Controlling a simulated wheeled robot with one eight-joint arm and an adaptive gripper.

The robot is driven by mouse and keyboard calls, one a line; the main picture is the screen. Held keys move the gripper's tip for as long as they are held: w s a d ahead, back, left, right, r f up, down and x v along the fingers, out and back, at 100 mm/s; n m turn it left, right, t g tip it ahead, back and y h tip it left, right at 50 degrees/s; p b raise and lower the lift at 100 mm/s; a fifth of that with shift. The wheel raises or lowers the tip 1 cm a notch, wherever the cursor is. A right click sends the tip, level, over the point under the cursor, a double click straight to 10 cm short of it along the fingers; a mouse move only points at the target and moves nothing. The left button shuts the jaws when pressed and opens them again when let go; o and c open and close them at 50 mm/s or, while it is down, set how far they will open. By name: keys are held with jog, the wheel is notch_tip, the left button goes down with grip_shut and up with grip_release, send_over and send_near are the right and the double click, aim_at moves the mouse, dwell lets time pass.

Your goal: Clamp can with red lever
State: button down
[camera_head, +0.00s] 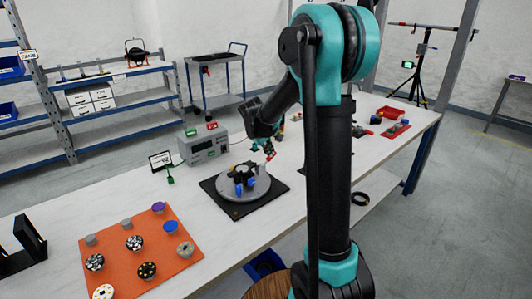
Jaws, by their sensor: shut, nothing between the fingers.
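A round grey fixture (243,187) sits on a black square mat (276,192) on the long white table. Dark parts and blue pieces are on top of it; they are too small to tell which is the can. A small red part (269,150) shows just above and right of the fixture. I cannot tell whether it is the red lever or part of my gripper tip. My gripper (268,146) is shut and empty, pointing down behind the fixture's right side. My arm hides part of the table to the right.
An orange mat (150,252) with several round pieces lies at the front left. A grey box with a display (204,147) and a small sign (161,159) stand behind the fixture. Bare table lies between the mats.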

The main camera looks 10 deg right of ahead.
jog(key=shift+w+d+f+g+y, duration=0.25)
jog(key=shift+d+g+y, duration=0.15)
jog(key=shift+y, duration=0.15)
jog(key=shift+w+d+f+g+y, duration=0.15)
jog(key=shift+d+f+g+y, duration=0.15)
jog(key=shift+y, duration=0.25)
jog(key=shift+w+d+f+g+y, duration=0.2)
jog(key=shift+d+f+g+y, duration=0.2)
jog(key=shift+y, duration=0.4)
jog(key=shift+f, duration=0.3)
jog(key=shift+d, duration=0.1)
notch_tip(320, 180, up, 14)
jog(key=s+d, duration=0.1)
jog(key=shift+s+f, duration=0.15)
jog(key=shift+s, duration=0.2)
jog(key=shift+s+d, duration=0.1)
jog(key=s+f+m, duration=0.2)
jog(key=s+f, duration=0.4)
jog(key=s, duration=0.4)
jog(key=s+a+f+m+t, duration=0.1)
jog(key=s+f+m, duration=0.1)
jog(key=s+f, duration=0.4)
jog(key=s+f+m+t, duration=0.1)
jog(key=s+f, duration=0.5)
jog(key=s, duration=1)
jog(key=shift+a+f+m, duration=0.25)
jog(key=shift+f+m, duration=0.15)
jog(key=shift+m, duration=0.3)
